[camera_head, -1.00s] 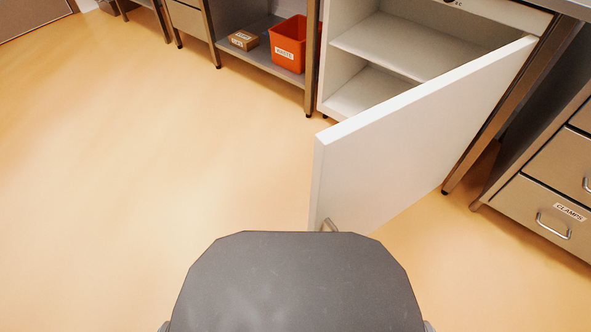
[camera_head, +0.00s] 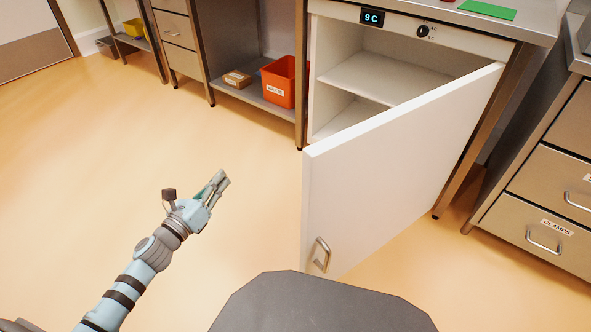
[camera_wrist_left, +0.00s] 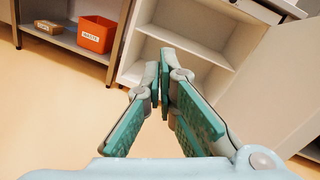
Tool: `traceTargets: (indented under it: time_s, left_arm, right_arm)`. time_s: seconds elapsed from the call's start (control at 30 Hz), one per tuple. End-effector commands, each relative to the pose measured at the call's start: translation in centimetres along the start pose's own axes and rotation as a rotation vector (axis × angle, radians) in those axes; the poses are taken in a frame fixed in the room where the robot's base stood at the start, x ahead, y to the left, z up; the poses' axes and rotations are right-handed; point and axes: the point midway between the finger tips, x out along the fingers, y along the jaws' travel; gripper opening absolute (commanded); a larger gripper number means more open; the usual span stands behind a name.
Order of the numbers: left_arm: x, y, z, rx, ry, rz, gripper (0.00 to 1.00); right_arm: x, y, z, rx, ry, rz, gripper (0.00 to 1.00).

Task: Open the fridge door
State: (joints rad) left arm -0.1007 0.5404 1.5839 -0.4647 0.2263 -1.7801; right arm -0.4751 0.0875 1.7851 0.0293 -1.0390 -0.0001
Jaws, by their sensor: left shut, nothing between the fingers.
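The fridge (camera_head: 410,30) stands under the counter with its white door (camera_head: 395,165) swung wide open toward me, its hinge side at the right. The metal handle (camera_head: 321,255) is on the door's outer face near its free edge. The empty white shelves (camera_head: 385,78) show inside. My left gripper (camera_head: 222,180) is shut and empty, over the floor to the left of the door and apart from it. In the left wrist view its green-padded fingers (camera_wrist_left: 165,88) point toward the open fridge interior (camera_wrist_left: 195,60), with the door (camera_wrist_left: 275,90) at the right. My right gripper is out of view.
An orange waste bin (camera_head: 280,82) and a small cardboard box (camera_head: 237,79) sit on a low shelf left of the fridge. A drawer cabinet (camera_head: 545,200) stands at the right. The floor at the left is clear.

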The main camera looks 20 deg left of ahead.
Motion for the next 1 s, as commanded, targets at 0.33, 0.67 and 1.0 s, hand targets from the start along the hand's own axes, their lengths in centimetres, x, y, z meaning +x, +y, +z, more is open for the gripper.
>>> traceTargets:
  time_s: [0.33,0.67,1.0]
  left_arm:
    - [-1.3,-11.3,7.1,1.805,-0.453,-0.725,0.00]
    - [2.4,-14.8,5.8,1.821,-0.469,-0.730,0.00]
    - [4.7,-19.4,3.8,1.820,-0.463,-0.734,0.00]
  right_arm:
    - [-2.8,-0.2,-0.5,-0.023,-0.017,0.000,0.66]
    - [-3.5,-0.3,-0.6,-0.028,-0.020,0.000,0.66]
    - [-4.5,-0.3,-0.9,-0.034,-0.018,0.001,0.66]
